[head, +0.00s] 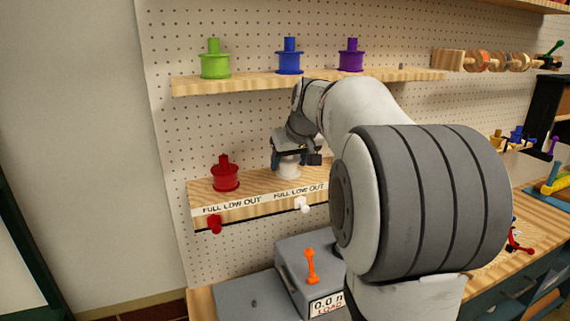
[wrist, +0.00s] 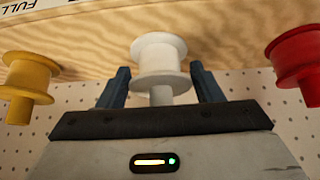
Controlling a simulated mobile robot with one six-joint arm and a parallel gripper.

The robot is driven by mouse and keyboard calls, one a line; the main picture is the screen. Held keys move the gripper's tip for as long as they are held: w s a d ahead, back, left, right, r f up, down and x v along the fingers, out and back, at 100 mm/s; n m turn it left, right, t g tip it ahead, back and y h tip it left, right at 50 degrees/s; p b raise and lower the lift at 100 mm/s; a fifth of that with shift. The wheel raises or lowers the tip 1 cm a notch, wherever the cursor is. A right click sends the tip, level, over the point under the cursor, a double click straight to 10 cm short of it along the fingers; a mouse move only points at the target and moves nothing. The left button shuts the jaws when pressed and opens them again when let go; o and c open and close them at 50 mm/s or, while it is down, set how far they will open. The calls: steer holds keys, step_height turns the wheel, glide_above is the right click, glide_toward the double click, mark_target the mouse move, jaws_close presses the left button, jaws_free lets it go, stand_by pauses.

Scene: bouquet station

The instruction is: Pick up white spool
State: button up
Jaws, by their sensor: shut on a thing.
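The white spool (head: 287,168) is on the lower wooden shelf (head: 258,187), to the right of the red spool (head: 225,174). In the wrist view the white spool (wrist: 159,56) is upside down in the picture, centred between two blue fingers. My gripper (head: 288,156) reaches it from above and behind my arm's forearm; the fingers also show in the wrist view (wrist: 160,88). The gripper is shut on the white spool's narrow top part. Whether the spool's base touches the shelf is hard to tell.
Yellow (wrist: 27,88) and red spools flank the white one. Green (head: 215,60), blue (head: 289,57) and purple (head: 351,56) spools stand on the upper shelf. A grey scale (head: 310,262) with an orange piece (head: 311,266) is below.

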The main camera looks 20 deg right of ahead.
steer(key=shift+r+p, duration=0.35)
steer(key=shift+r, duration=0.15)
steer(key=shift+r+p, duration=0.35)
steer(key=shift+r, duration=0.2)
steer(key=shift+f+b, duration=0.55)
steer(key=shift+b, duration=0.3)
steer(key=t+b, duration=0.1)
steer(key=b, duration=0.2)
steer(key=t+b, duration=0.1)
steer(key=b, duration=0.2)
steer(key=shift+s+f, duration=0.15)
steer(key=shift+s, duration=0.2)
steer(key=shift+s+t+b, duration=0.15)
steer(key=shift+t+b, duration=0.35)
steer(key=shift+b, duration=0.75)
steer(key=shift+s+b, duration=0.15)
steer(key=shift+b, duration=0.6)
